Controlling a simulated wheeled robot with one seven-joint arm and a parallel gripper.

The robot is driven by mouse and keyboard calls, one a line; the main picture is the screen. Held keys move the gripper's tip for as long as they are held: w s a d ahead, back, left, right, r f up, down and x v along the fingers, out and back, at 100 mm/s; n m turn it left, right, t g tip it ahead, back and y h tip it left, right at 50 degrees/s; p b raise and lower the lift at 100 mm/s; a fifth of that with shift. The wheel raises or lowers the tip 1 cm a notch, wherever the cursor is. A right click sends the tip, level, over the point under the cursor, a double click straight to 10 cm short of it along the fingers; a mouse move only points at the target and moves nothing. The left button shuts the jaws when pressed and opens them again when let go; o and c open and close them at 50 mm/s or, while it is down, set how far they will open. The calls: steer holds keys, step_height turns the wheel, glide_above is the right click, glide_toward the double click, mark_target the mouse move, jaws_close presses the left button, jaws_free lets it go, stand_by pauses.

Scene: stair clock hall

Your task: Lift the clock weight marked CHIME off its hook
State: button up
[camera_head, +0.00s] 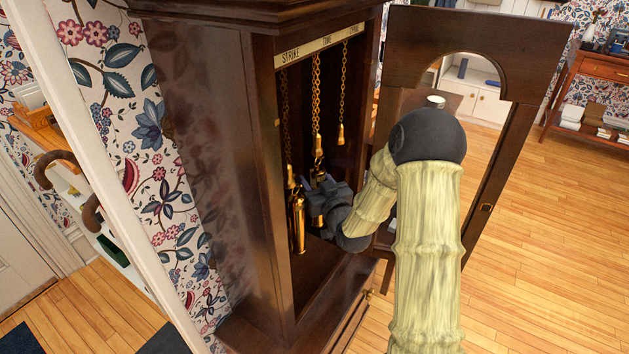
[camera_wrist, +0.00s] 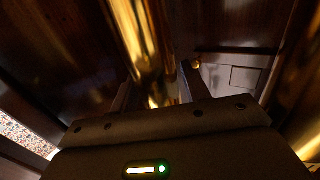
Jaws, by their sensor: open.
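In the head view, a label strip (camera_head: 318,46) across the open clock case reads STRIKE at left; the middle and right words are too small to read surely. A brass weight (camera_head: 298,225) hangs from the left chain (camera_head: 285,110). Another brass weight (camera_head: 317,218) hangs on the middle chain (camera_head: 316,90), partly hidden by my gripper (camera_head: 314,188). The right chain (camera_head: 343,85) ends in a small brass fitting (camera_head: 340,135) with no weight under it. In the wrist view, a brass cylinder (camera_wrist: 146,45) stands between the open fingers of my gripper (camera_wrist: 157,88). No CHIME mark is readable.
The dark wooden clock case (camera_head: 228,150) encloses the weights closely. Its door (camera_head: 497,170) stands open to the right, behind my arm. Another blurred brass surface (camera_wrist: 300,85) is near the right edge of the wrist view. Open wooden floor (camera_head: 545,260) lies at right.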

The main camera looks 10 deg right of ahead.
steer(key=shift+w, duration=0.15)
jaws_close()
steer(key=shift+c, duration=1.9)
jaws_free()
steer(key=shift+r, duration=0.25)
steer(key=shift+f, duration=0.1)
jaws_close()
steer(key=shift+a+r, duration=0.1)
steer(key=shift+r, duration=0.85)
steer(key=shift+s+d+b, duration=0.4)
steer(key=shift+s+d, duration=1.2)
steer(key=shift+d, duration=0.1)
stand_by(0.7)
